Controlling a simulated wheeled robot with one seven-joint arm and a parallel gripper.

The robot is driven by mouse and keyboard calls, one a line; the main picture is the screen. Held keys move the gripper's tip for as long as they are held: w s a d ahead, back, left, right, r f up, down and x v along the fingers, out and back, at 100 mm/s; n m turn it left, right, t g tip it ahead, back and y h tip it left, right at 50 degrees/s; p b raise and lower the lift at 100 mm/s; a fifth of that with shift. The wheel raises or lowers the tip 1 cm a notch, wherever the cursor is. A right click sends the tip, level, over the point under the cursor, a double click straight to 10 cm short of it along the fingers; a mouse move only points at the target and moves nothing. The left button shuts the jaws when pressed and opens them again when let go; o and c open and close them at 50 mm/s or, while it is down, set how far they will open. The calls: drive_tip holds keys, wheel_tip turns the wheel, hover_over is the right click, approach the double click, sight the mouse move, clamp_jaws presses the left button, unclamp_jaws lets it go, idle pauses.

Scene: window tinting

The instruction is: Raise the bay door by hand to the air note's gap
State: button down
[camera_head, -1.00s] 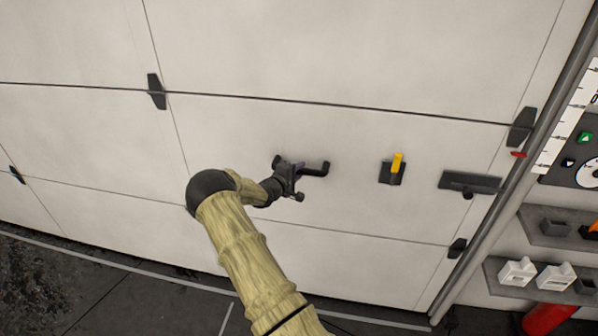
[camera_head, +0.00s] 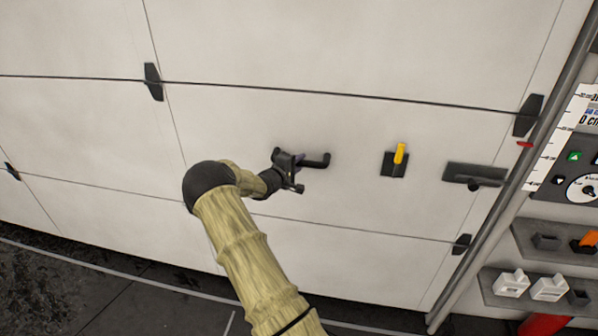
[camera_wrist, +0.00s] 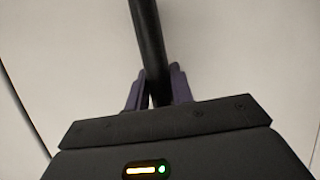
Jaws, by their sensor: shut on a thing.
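The white panelled bay door (camera_head: 330,120) fills most of the head view. A black pull handle (camera_head: 318,161) is on its middle panel. My gripper (camera_head: 291,170) is shut on this handle. In the wrist view the dark bar of the handle (camera_wrist: 149,40) runs between the two purple fingers (camera_wrist: 155,88). A red pointer (camera_head: 525,144) at the door's right edge lies beside a white upright scale (camera_head: 548,155). A sheet with print (camera_head: 592,108) is cut off at the right edge and I cannot read it; I cannot tell whether it is the air note.
A yellow lever (camera_head: 400,154) and a dark plate with a knob (camera_head: 476,175) are right of the handle. A grey rail (camera_head: 490,224) runs along the door's right side. A control panel (camera_head: 572,180) and shelves (camera_head: 495,292) with small blocks stand beyond it.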

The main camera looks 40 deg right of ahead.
drive_tip(key=shift+s+a+f, duration=0.2)
drive_tip(key=shift+a, duration=0.05)
drive_tip(key=c, duration=1.6)
unclamp_jaws()
drive_tip(key=shift+s+f, duration=0.15)
drive_tip(key=shift+f, duration=0.2)
drive_tip(key=shift+c, duration=0.2)
drive_tip(key=o, duration=0.5)
drive_tip(key=shift+f, duration=0.3)
drive_tip(key=shift+c, duration=0.2)
drive_tip(key=shift+d, duration=0.1)
drive_tip(key=shift+w+d+r, duration=0.15)
drive_tip(key=shift+w+r, duration=0.1)
drive_tip(key=shift+w, duration=0.05)
drive_tip(key=b+v, duration=0.3)
drive_tip(key=v, duration=1.4)
drive_tip(key=shift+r+b, duration=0.2)
drive_tip(key=shift+b, duration=0.2)
